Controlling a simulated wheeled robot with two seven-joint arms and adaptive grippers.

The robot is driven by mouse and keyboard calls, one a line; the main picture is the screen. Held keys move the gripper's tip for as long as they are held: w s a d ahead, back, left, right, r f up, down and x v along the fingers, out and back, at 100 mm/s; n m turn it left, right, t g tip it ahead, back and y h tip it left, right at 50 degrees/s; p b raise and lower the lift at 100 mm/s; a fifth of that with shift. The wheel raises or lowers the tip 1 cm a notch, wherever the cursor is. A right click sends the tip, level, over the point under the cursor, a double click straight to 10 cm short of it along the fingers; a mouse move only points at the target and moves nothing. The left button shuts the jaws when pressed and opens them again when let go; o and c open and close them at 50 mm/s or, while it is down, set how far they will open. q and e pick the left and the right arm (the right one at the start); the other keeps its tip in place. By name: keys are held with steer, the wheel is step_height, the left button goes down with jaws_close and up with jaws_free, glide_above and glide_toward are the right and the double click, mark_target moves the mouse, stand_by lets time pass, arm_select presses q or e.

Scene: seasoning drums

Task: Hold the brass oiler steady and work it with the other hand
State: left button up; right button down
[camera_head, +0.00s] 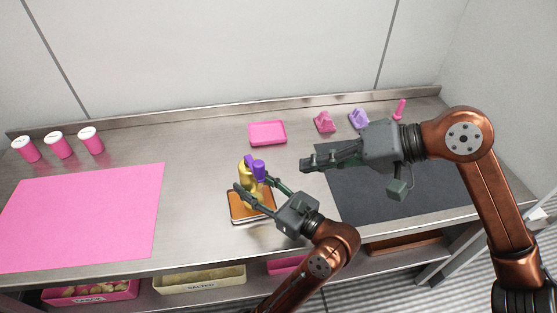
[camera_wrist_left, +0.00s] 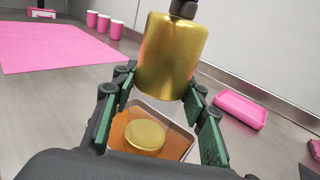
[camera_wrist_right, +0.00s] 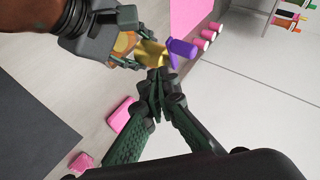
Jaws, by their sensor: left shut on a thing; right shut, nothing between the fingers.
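My left gripper (camera_head: 254,184) is shut on the oiler, with a finger on each side. In the left wrist view the gold body (camera_wrist_left: 172,58) shows between the fingers, and a round gold disc (camera_wrist_left: 145,135) lies below it in the tray. Whether the oiler touches the tray is unclear. My right gripper (camera_head: 304,165) is shut and empty, to the right of the oiler. In the right wrist view its fingertips (camera_wrist_right: 155,78) appear close to the oiler (camera_wrist_right: 151,54).
A pink tray (camera_head: 267,133) lies behind. Pink (camera_head: 324,122) and purple (camera_head: 358,119) objects stand at the back right, by a dark mat (camera_head: 350,195). A pink mat (camera_head: 80,215) and white-topped pink cups (camera_head: 60,146) are left. Bins (camera_head: 200,280) sit on the shelf below.

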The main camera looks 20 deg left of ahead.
mark_target(254, 164)
step_height(254, 164, up, 8)
steer(key=w+d+n+h, duration=0.1)
steer(key=d+n+h, duration=0.1)
steer(key=h, duration=0.1)
steer(key=shift+f+n+t+h, duration=0.25)
steer(key=shift+n+t+h, duration=0.05)
steer(key=shift+n+h, duration=0.1)
steer(key=shift+d, duration=0.1)
steer(key=s+a+f, duration=0.2)
steer(key=a+f, duration=0.6)
steer(key=a, duration=0.1)
steer(key=shift+s, duration=0.15)
steer(key=shift+s, duration=0.1)
steer(key=shift+s+a+m+t, duration=0.2)
steer(key=shift+m+t, duration=0.3)
steer(key=shift+m, duration=0.2)
